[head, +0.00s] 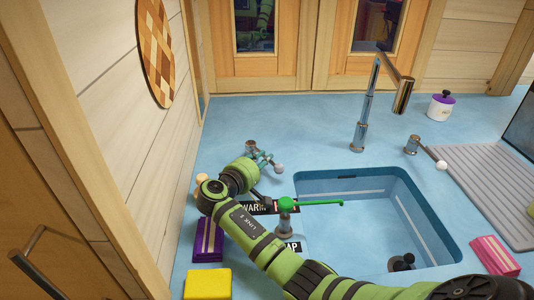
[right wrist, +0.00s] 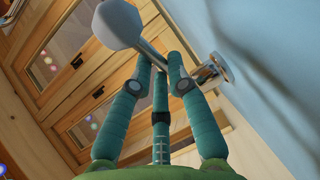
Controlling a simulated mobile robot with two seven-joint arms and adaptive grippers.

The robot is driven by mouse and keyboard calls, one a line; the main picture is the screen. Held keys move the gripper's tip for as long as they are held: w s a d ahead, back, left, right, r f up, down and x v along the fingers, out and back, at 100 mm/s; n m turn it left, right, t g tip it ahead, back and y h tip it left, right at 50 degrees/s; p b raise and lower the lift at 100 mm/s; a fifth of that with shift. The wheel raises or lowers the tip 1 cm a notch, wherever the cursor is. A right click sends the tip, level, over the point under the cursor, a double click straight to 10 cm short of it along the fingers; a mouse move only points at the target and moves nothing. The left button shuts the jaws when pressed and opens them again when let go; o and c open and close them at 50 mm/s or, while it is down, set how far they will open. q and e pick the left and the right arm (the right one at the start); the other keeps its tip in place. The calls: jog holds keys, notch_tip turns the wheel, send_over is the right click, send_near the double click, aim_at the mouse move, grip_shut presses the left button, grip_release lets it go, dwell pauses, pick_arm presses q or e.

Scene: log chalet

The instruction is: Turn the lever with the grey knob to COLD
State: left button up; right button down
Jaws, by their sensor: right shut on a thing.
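The lever with the grey knob stands on the blue counter behind the sink's left corner. Its knob (head: 279,168) points to the right and toward me in the head view, and its metal base (head: 250,146) is behind my gripper. My right gripper (head: 264,160) is shut on the lever's rod. In the right wrist view the teal fingers close around the rod (right wrist: 151,57) just below the grey knob (right wrist: 117,24). A WARM label (head: 254,207) shows partly behind my arm. I cannot read a COLD label. My left gripper is not in view.
A green-topped soap pump (head: 285,205) stands close to my right forearm. The sink (head: 375,215) and tall faucet (head: 365,110) are to the right. A second lever with a white knob (head: 440,165) is further right. A wooden wall (head: 110,110) bounds the left.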

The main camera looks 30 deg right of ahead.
jog(key=shift+d, duration=0.1)
jog(key=c, duration=1.2)
grip_release()
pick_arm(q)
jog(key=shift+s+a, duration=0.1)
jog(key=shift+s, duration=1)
pick_arm(e)
jog(key=shift+v, duration=3.8)
